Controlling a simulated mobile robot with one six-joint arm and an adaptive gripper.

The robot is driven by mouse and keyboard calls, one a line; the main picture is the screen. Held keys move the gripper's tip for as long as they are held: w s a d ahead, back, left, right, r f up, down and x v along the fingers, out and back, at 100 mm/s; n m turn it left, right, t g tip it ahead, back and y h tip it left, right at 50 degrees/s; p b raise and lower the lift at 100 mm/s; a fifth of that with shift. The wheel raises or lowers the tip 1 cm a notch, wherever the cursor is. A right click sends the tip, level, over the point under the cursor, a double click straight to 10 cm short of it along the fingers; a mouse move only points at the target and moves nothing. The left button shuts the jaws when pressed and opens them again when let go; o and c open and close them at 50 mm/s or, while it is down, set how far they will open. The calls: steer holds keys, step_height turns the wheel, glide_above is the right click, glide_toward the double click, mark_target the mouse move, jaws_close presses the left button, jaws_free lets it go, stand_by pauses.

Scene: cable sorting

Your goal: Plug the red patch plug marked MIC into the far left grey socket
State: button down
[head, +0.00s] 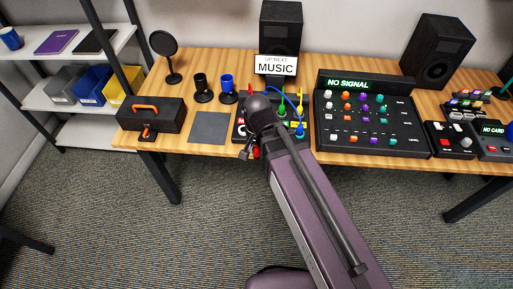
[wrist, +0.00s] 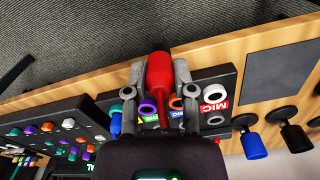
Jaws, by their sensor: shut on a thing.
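My gripper (wrist: 158,72) is shut on a red patch plug (wrist: 159,66), with a finger on either side of it. In the wrist view the plug's narrow end points towards the patch panel (wrist: 232,82). No marking is readable on the plug. A pale grey socket ring (wrist: 215,93) shows on the panel beside a MIC label (wrist: 214,106). In the head view my arm hides much of the panel (head: 238,131), and a bit of red (head: 256,152) shows by my gripper (head: 252,150). I cannot tell whether the plug touches the panel.
Blue (head: 282,103), green and yellow plugs stand in the panel's right part, with a blue cable. A mixer (head: 372,125) is close on the right.

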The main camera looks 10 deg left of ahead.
stand_by(0.4)
steer(key=w+a+r+p, duration=0.1)
steer(key=w+a, duration=0.3)
steer(key=w, duration=0.8)
steer(key=w+a+r+p, duration=0.1)
steer(key=w+a, duration=0.3)
steer(key=w, duration=0.8)
steer(key=shift+r+p, duration=0.3)
steer(key=shift+a+f, duration=0.1)
steer(key=shift+f, duration=0.15)
steer(key=shift+f+b, duration=2.15)
steer(key=shift+b, duration=0.25)
steer(key=shift+f+b, duration=1.2)
stand_by(1.0)
